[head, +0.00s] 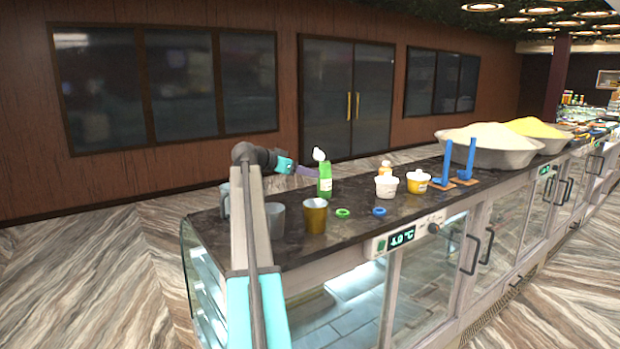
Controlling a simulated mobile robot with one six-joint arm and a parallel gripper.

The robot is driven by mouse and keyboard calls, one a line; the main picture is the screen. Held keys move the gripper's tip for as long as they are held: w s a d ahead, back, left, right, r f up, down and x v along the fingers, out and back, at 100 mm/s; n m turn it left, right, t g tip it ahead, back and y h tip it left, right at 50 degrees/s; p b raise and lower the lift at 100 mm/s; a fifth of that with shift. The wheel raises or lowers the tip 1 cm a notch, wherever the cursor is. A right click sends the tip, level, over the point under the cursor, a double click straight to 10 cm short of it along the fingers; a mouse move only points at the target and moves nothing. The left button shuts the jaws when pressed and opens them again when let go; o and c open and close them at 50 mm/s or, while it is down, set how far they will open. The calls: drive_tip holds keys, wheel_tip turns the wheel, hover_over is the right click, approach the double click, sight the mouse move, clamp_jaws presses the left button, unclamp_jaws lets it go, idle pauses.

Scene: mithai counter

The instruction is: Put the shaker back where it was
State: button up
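A green container with a rounded white top (325,183), which looks like the shaker, is upright over the dark counter top (350,225), near its far side. I cannot tell whether its base touches the counter. My gripper (309,172) reaches it from the left, with a purple finger level with its upper part. The finger seems to meet the container, but the far finger is hidden and the grip is too small to judge. A smaller orange-and-white container (385,169) stands further right, behind a white tub.
A grey cup (275,220), a brass cup (315,216), green (343,213) and blue (379,211) rings, white (386,187) and yellow (418,182) tubs, and tall blue holders (447,163) stand along the counter. Large heaped bowls (487,148) are further right.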

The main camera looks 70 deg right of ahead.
drive_tip(key=shift+w+a+r, duration=0.2)
drive_tip(key=shift+a+r, duration=0.05)
drive_tip(key=shift+a, duration=0.25)
idle(0.5)
